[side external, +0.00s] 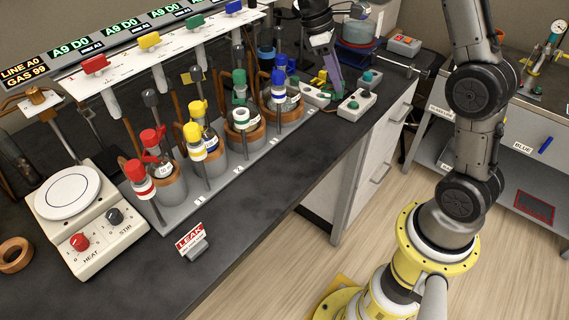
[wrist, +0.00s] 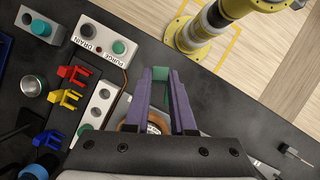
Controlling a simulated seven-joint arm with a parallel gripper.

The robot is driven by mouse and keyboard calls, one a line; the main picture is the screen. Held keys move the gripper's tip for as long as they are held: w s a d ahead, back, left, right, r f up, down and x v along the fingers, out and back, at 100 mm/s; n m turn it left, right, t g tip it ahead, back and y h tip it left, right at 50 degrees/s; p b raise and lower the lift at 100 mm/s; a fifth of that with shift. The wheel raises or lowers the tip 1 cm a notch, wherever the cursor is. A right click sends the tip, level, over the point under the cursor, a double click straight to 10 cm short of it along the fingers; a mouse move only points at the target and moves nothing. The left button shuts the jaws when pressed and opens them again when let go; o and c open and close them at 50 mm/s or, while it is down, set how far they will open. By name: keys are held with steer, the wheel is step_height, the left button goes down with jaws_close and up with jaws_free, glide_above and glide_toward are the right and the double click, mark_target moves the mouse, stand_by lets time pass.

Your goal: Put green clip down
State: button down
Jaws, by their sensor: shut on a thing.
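My gripper (wrist: 162,72) has purple fingers and is shut on the green clip (wrist: 160,88), whose green shows between the fingers in the wrist view. Part of the clip is hidden by the fingers. In the side view my gripper (side external: 331,82) points down over the far end of the dark bench, close to the small button boxes.
A red clip (wrist: 73,74), a yellow clip (wrist: 65,99) and a blue clip (wrist: 47,139) stand in a row beside a metal cup (wrist: 33,86). The PURGE DRAIN box (wrist: 103,42) and another button box (wrist: 97,108) are close by. Capped bottles (side external: 245,118) line the rack.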

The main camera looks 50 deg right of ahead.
steer(key=s+a+r+m+y, duration=0.2)
steer(key=s+a+m, duration=0.3)
steer(key=s+a, duration=0.9)
steer(key=w+a+f, duration=0.1)
steer(key=w+f, duration=0.2)
steer(key=w, duration=0.1)
steer(key=w+a+f, duration=0.1)
steer(key=w+f, duration=0.1)
steer(key=w, duration=0.3)
steer(key=w+a+f, duration=0.1)
steer(key=w+f, duration=0.2)
steer(key=w, duration=0.2)
steer(key=shift+a+f, duration=0.3)
steer(key=shift+f, duration=0.05)
steer(key=shift+w+f, duration=0.2)
steer(key=shift+f, duration=0.8)
steer(key=shift+w+f, duration=0.15)
steer(key=shift+f, duration=0.85)
steer(key=shift+f, duration=0.15)
steer(key=c, duration=0.8)
jaws_free()
steer(key=shift+o, duration=0.2)
